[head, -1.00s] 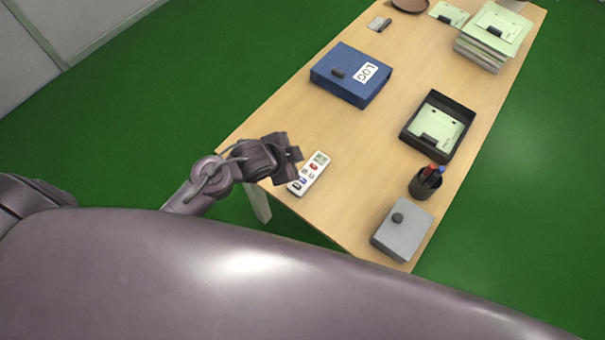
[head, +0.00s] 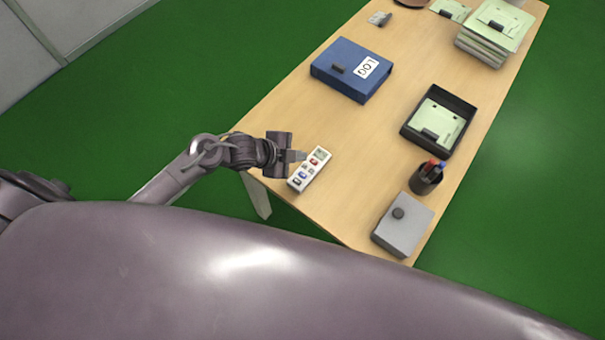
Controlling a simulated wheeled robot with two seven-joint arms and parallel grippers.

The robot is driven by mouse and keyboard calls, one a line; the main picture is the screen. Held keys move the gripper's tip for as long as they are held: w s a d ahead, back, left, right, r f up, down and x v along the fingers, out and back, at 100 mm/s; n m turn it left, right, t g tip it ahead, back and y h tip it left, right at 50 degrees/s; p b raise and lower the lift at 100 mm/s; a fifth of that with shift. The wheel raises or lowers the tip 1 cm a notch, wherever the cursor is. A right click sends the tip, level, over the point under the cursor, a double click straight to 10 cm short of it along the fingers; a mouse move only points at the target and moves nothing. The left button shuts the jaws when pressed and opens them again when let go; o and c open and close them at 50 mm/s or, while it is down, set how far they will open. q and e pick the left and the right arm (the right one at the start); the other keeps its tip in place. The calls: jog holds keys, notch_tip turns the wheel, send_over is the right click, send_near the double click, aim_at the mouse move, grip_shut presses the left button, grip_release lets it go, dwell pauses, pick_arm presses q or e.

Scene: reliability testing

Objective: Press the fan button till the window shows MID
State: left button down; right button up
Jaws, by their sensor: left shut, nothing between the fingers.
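A white remote (head: 309,170) lies on the near left part of the table. It has a small grey-green window (head: 320,154) at its far end, a red button (head: 314,162) below that, and blue and dark buttons nearer me. The window's text and the button labels are too small to read, so I cannot tell which is the fan button. My left gripper (head: 301,156) is shut and empty, its fingertips at the left edge of the remote near the window end. I cannot tell whether they touch it. My right gripper is not in view.
A blue LOG box (head: 345,62) stands behind the remote. A black tray (head: 462,108) with green sheets, a pen cup (head: 425,180) and a grey box (head: 400,232) with a dark knob are on the right. Paper stacks (head: 485,48) are at the back. Bare table surrounds the remote.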

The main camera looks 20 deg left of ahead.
pick_arm(q)
jog(key=b, duration=0.6)
send_over(309, 171)
jog(key=s+a, duration=0.2)
jog(key=s, duration=0.1)
jog(key=f, duration=0.7)
jog(key=shift+w+a, duration=0.2)
jog(key=shift+f+b, duration=0.45)
jog(key=shift+f, duration=0.15)
jog(key=shift+f, duration=0.1)
jog(key=shift+f, duration=0.3)
